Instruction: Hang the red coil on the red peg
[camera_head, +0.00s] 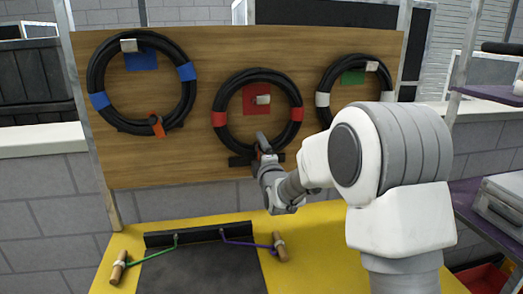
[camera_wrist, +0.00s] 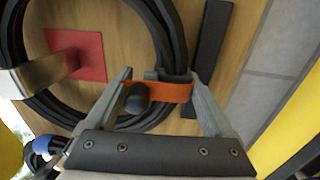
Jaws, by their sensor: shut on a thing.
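The red coil (camera_head: 219,118) is a black cable loop with red bands, held up against the wooden board. The red peg (camera_head: 262,99) is a pale peg on a red square, seen inside the coil's opening, below the top of the loop and apart from it. In the wrist view the peg (camera_wrist: 38,76) sticks out through the loop, overlapping the cable behind it. My gripper (camera_head: 264,146) is at the bottom of the coil. In the wrist view my gripper (camera_wrist: 160,92) has its fingers either side of the coil's orange strap (camera_wrist: 172,92), shut on it.
A blue-banded coil (camera_head: 93,77) hangs at the left of the board and a white-banded coil (camera_head: 326,79) at the right. A dark ledge (camera_head: 238,161) is below the red coil. Green and purple cords with wooden handles lie on the yellow surface (camera_head: 215,227).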

